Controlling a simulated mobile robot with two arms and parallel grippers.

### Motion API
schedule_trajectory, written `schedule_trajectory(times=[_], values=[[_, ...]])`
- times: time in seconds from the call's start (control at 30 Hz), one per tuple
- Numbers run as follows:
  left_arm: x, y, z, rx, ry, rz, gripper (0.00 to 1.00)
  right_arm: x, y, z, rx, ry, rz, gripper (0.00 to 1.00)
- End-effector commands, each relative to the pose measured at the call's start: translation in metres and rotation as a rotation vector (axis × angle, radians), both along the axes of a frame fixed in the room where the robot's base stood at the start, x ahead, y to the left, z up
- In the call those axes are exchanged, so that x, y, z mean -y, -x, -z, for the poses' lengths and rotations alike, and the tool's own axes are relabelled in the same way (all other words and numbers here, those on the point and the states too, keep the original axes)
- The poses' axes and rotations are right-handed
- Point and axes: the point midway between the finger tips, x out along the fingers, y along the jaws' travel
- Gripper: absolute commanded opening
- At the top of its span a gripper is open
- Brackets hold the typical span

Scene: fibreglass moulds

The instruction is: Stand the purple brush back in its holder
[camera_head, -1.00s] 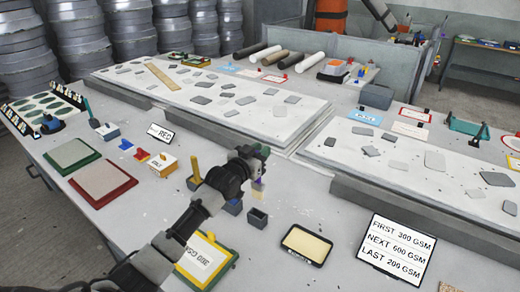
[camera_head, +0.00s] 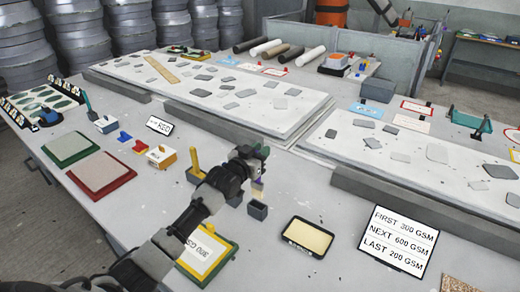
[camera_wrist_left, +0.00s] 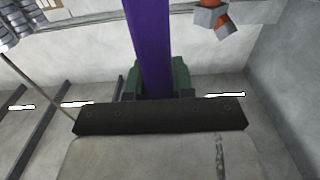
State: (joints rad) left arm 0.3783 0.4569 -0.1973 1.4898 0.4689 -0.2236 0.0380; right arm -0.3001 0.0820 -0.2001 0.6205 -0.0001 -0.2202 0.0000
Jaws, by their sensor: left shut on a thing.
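My left gripper (camera_head: 260,158) is shut on the purple brush (camera_head: 258,186). The brush hangs upright below the fingers, with its pale bristle end down. In the left wrist view the purple handle (camera_wrist_left: 148,45) runs up between the green fingers. A small dark grey open box, which looks like the holder (camera_head: 257,211), stands on the table right under the brush. The bristle end is at the height of its rim in the picture; I cannot tell whether it is inside. My right gripper is not in view.
A yellow-handled tool (camera_head: 195,160) stands in another holder just left of my gripper. A blue box (camera_head: 234,199) is partly hidden by my arm. A black-rimmed tray (camera_head: 306,237) and a sign (camera_head: 398,240) lie to the right. Bare table lies between them.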

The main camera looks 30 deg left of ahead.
Motion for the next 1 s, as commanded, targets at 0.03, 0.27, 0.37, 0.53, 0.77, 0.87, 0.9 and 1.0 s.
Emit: schedule_trajectory(times=[0.03,0.27,0.37,0.53,0.77,0.87,0.9,1.0], values=[[0.0,0.0,0.008,-0.001,0.0,0.0,0.0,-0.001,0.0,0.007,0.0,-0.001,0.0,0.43],[0.0,0.0,0.029,0.0,-0.001,0.0,0.0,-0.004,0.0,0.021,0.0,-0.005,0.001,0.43],[0.0,0.0,0.038,0.0,-0.001,0.0,0.0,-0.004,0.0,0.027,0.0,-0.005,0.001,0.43],[0.0,0.0,0.053,0.0,-0.001,0.0,0.0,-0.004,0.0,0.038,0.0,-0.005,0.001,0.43],[0.0,0.0,0.07,0.0,-0.001,0.0,0.0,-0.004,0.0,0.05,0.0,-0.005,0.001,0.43],[0.0,0.0,0.074,0.001,-0.001,0.0,0.0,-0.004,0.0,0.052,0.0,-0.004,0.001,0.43],[0.0,0.0,0.075,0.001,-0.001,0.0,0.0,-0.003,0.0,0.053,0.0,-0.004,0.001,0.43],[0.0,0.0,0.077,0.001,-0.001,0.0,0.0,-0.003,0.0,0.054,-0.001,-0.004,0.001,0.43]])
